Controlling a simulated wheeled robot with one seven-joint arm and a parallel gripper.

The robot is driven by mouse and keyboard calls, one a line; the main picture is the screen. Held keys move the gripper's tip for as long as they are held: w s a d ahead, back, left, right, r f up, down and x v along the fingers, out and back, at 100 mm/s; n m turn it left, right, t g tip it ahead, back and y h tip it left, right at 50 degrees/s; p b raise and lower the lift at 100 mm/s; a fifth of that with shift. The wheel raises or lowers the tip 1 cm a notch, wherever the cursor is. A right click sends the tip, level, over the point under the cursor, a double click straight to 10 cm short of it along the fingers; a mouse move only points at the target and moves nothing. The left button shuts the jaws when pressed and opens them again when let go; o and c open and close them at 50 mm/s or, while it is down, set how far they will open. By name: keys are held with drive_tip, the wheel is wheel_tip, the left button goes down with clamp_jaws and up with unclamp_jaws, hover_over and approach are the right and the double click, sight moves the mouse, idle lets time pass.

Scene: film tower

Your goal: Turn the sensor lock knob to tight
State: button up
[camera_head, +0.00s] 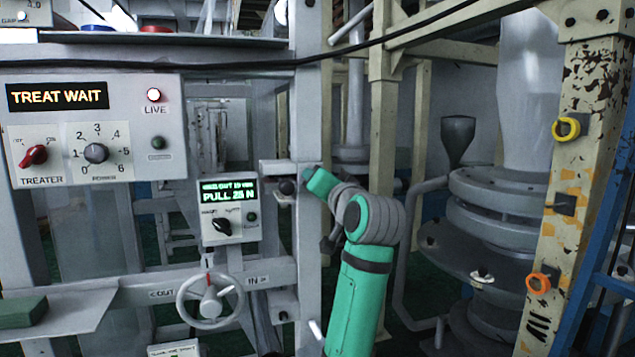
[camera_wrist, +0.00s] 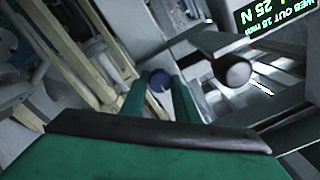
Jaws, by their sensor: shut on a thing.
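A small dark blue round knob (camera_wrist: 158,83) sits between the two green fingertips in the wrist view. I take it for the sensor lock knob, but no label or tight mark is readable on it. My gripper (camera_wrist: 160,98) is shut on this knob. In the head view my gripper (camera_head: 310,177) is at the grey upright post, and the fingers hide the knob there. A separate dark ball-shaped knob (camera_head: 287,187) sits on a bracket just left of my gripper. What looks like this ball also shows to the right of my fingers in the wrist view (camera_wrist: 232,70).
A small panel reading PULL 25 N (camera_head: 229,212) is left of the post. Below it is a handwheel (camera_head: 209,300). A larger panel reading TREAT WAIT (camera_head: 95,130) is far left. A yellowish column (camera_head: 575,200) and grey flanged pipework (camera_head: 500,195) stand to the right.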

drive_tip(key=shift+m, duration=4.4)
drive_tip(key=o, duration=1.1)
drive_tip(key=shift+c, duration=0.2)
drive_tip(key=v, duration=1)
drive_tip(key=shift+s, duration=0.45)
drive_tip(key=shift+f, duration=0.15)
